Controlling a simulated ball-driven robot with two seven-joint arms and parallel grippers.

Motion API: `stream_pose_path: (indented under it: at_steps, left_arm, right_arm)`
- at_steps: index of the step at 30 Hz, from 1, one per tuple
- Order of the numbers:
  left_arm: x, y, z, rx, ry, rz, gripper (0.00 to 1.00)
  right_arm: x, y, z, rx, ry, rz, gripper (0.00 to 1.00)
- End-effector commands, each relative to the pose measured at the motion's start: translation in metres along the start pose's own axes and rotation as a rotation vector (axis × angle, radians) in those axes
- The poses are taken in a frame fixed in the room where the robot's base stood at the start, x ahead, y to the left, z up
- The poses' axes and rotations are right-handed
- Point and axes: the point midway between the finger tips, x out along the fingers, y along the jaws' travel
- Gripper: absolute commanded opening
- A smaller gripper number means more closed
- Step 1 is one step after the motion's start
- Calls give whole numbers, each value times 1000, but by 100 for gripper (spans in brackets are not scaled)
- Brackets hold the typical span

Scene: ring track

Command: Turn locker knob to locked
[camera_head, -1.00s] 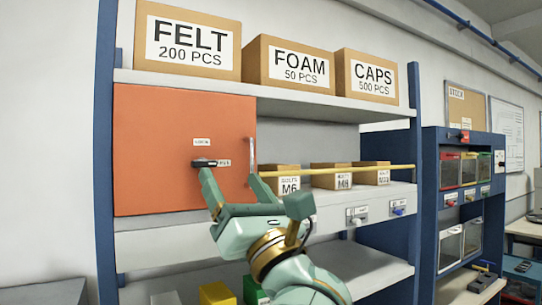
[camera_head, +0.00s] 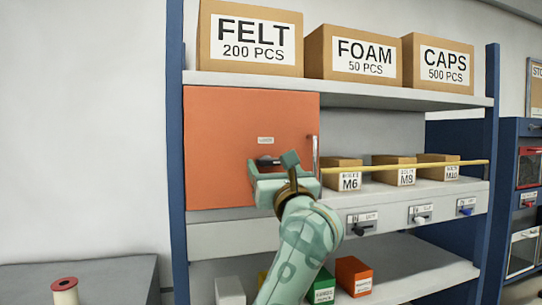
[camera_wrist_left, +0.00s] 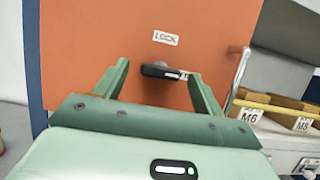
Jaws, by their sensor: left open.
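The orange locker door (camera_head: 220,125) is on the shelf's left side and looks shut. Its black knob (camera_head: 268,161) lies about level, below a small label (camera_head: 265,140). In the left wrist view that label (camera_wrist_left: 166,38) reads LOCK, and the knob (camera_wrist_left: 160,71) shows between the two fingers. My left gripper (camera_head: 268,168) is open in front of the knob. In the left wrist view its fingers (camera_wrist_left: 158,78) stand on either side of the knob; I cannot tell whether they touch it. My right gripper does not show.
A vertical handle (camera_head: 314,155) is at the door's right edge. A yellow bar (camera_head: 430,164) crosses in front of the M6, M8 and M10 boxes (camera_head: 345,178). Small switches (camera_head: 361,223) line the shelf edge below. Large cartons (camera_head: 250,40) stand on top.

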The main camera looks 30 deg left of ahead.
Motion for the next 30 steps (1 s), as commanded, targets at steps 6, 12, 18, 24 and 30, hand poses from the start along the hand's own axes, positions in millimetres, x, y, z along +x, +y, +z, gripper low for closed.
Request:
stream_pose_path:
  at_steps: [6, 12, 18, 24, 30]
  left_arm:
    - [15, 0, 0, 0, 0, 0, 69]
    - [15, 0, 0, -1, 0, 0, 69]
    - [15, 0, 0, 0, 0, 0, 25]
    - [15, 0, -1, -4, 0, 1, 24]
    - [14, 0, -2, -47, 1, 19, 24]
  right_arm:
    - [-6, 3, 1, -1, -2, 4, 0]
    - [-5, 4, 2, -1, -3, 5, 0]
    - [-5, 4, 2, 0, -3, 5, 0]
    - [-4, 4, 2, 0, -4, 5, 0]
    - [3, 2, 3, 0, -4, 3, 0]
